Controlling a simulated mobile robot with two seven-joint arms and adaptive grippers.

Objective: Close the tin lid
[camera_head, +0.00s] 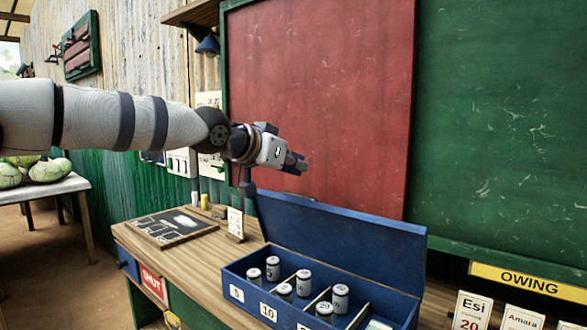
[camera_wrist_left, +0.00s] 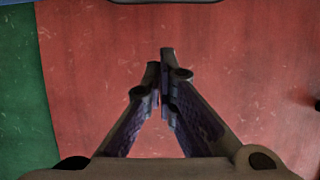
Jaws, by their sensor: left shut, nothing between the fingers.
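The blue tin (camera_head: 240,283) stands on the wooden counter with its lid (camera_head: 340,240) raised upright along the back edge. Inside, dividers separate several capped cylinders, and the front wall carries white number labels such as 5 and 10. My left gripper (camera_head: 298,163) is shut and empty, above and behind the left part of the lid, apart from it. In the left wrist view the fingers (camera_wrist_left: 162,75) meet at their tips in front of the red board. The tin is not in the left wrist view. My right gripper is not in view.
A red board (camera_head: 320,90) and a green board (camera_head: 505,120) stand behind the counter. A small slate (camera_head: 172,228) lies on the counter at left, with a small upright card (camera_head: 235,223) beside the tin. Name cards (camera_head: 472,312) stand at lower right.

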